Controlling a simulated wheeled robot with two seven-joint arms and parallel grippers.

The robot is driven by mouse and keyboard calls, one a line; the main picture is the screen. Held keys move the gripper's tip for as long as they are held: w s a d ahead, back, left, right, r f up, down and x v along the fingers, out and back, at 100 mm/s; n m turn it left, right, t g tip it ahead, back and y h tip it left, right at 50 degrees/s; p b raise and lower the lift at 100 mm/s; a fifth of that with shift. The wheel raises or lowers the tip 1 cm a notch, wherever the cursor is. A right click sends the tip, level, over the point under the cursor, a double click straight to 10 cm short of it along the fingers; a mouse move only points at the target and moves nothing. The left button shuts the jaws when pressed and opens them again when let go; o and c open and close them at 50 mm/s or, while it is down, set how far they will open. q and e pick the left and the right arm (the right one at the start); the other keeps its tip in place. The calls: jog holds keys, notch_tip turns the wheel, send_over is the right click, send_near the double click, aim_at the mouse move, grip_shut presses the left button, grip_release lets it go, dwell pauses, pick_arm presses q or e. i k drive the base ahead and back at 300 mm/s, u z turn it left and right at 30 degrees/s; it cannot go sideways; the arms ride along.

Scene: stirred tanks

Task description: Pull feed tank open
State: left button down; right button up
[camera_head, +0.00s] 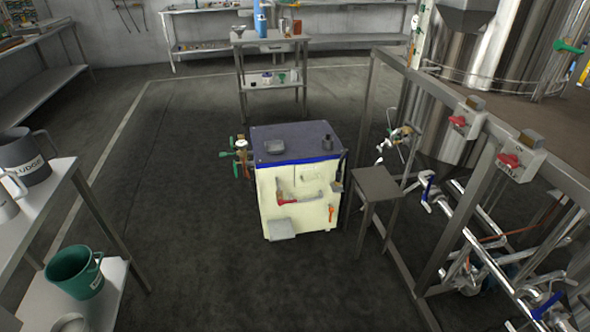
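A cream-coloured box-shaped unit (302,200) with a blue rim stands on the floor in the middle of the view, and it may be the feed tank. Its dark flat top (296,141) looks closed and carries a few small items. A red-handled part (288,202) and an orange part (331,213) show on its front. Green-handled valves (240,150) sit at its left side. Large steel tanks (480,60) stand at the right behind a metal frame, and no label there names a feed tank. Neither of my grippers is in view.
A small metal stand (376,183) is close to the unit's right side. A shelf with a grey jug (24,158) and a green bucket (75,272) stands at the left. Pipes and a frame fill the right. The floor (190,250) in front and left of the unit is clear.

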aim_at(307, 175)
jog(key=u, duration=0.2)
jog(key=i, duration=2.25)
jog(key=z, duration=0.15)
